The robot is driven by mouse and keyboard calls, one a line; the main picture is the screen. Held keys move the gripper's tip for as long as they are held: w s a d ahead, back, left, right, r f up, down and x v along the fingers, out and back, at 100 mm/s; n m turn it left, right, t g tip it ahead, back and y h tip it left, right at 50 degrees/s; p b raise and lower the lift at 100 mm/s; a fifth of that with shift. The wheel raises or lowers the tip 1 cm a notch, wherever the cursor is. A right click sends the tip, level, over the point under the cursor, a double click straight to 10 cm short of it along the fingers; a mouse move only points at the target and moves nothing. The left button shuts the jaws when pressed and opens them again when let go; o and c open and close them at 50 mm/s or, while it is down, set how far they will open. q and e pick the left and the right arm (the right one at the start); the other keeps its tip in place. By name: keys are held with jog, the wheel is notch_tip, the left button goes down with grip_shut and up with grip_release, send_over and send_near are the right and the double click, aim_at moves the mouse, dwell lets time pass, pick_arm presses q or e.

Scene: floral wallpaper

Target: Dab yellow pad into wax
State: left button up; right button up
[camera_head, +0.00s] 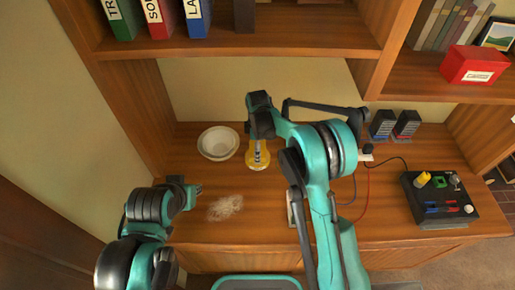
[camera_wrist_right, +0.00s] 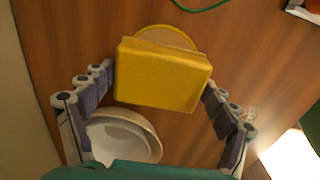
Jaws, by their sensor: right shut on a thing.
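The yellow pad (camera_wrist_right: 162,75) is a block between the fingers of my right gripper (camera_wrist_right: 160,78), which is shut on it. Beyond the pad, a round yellowish disc (camera_wrist_right: 165,38), perhaps the wax, lies partly hidden behind it. In the head view a round yellow thing (camera_head: 258,162) sits on the desk under my right gripper (camera_head: 260,138); I cannot tell there how much is pad and how much is wax. Whether the pad touches the disc is unclear. My left gripper (camera_head: 193,190) is low over the desk's left side; its opening is too small to tell.
A white bowl (camera_head: 218,143) stands left of the right gripper; it shows in the wrist view too (camera_wrist_right: 150,128). A pale speckled patch (camera_head: 224,207) lies on the desk in front. A black panel (camera_head: 440,207) with a yellow knob is at right. A shelf (camera_head: 230,45) overhangs behind.

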jog(key=shift+f+b, duration=0.5)
jog(key=shift+f, duration=0.05)
dwell(1.9)
jog(key=shift+r+p, duration=2.05)
jog(key=shift+r, duration=1.5)
